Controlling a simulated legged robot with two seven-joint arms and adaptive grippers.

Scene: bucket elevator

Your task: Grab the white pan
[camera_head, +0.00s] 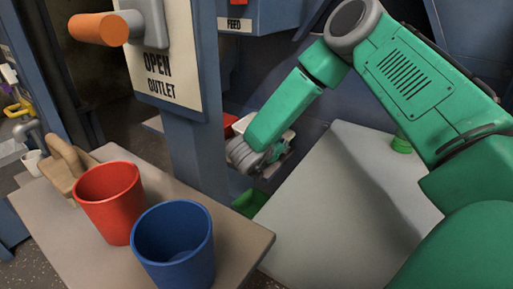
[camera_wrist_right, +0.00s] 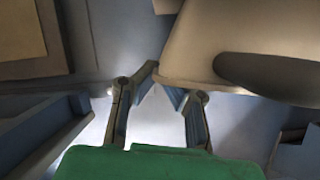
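The white pan (camera_head: 243,123) shows as a pale edge behind my right forearm in the camera_head view; the arm hides most of it. My right gripper (camera_head: 280,158) is just below it, by the blue machine frame. In the right wrist view, a large pale cream shape, likely the pan (camera_wrist_right: 225,45), fills the upper right with a dark oval patch on it. My right gripper (camera_wrist_right: 161,82) looks partly open there, with its fingertips apart beside the pale edge. I cannot tell whether they touch it. My left gripper is not in view.
A red bucket (camera_head: 110,203) and a blue bucket (camera_head: 172,250) stand on a table (camera_head: 232,235) at the lower left, beside a wooden scoop (camera_head: 72,165). A blue post (camera_head: 195,145) stands left of my gripper. A pale slanted surface (camera_head: 335,190) lies below my right arm.

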